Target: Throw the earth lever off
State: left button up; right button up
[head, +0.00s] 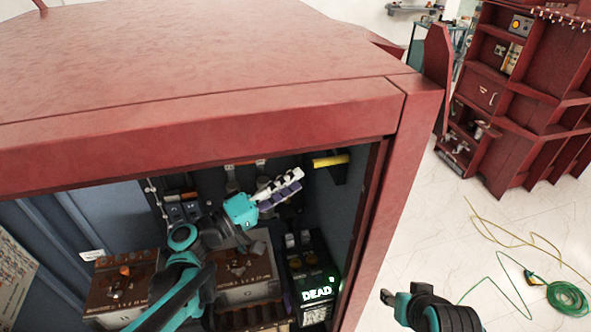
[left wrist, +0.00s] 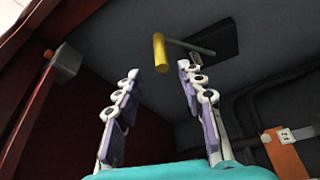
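The earth lever has a yellow handle (head: 331,160) and sits on a dark mount high on the right inner wall of the red cabinet. In the left wrist view its yellow grip (left wrist: 160,55) hangs on a grey rod from a black plate, seen between and beyond my fingertips. My left gripper (head: 282,187) is inside the cabinet, below and left of the lever. In the left wrist view its fingers (left wrist: 158,75) are apart, with nothing between them. My right gripper (head: 386,297) is outside the cabinet at lower right; its finger opening cannot be made out.
The cabinet's red top edge (head: 200,125) and right post (head: 386,170) frame the opening. Inside stand a black unit with a lit DEAD sign (head: 318,293) and brown-topped boxes (head: 122,280). A green cable coil (head: 567,298) lies on the floor at right.

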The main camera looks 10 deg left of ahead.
pick_arm(q)
jog(key=s+f+m+g+y+b, duration=0.25)
jog(key=s+f+y+b, duration=0.2)
jog(key=f, duration=0.75)
jog(key=s+f+m+g+y+b, duration=0.1)
jog(key=s+f+g+y+b, duration=0.4)
jog(key=f, duration=0.6)
jog(key=s+a+f+m+y+b, duration=0.1)
jog(key=s+a+f+y, duration=0.1)
jog(key=a, duration=0.2)
jog(key=s+a+f+m+t+y+b, duration=0.1)
jog(key=s+a+f+y, duration=0.1)
jog(key=a, duration=0.3)
jog(key=shift+s+f, duration=0.65)
jog(key=shift+s, duration=0.15)
jog(key=shift+y, duration=0.25)
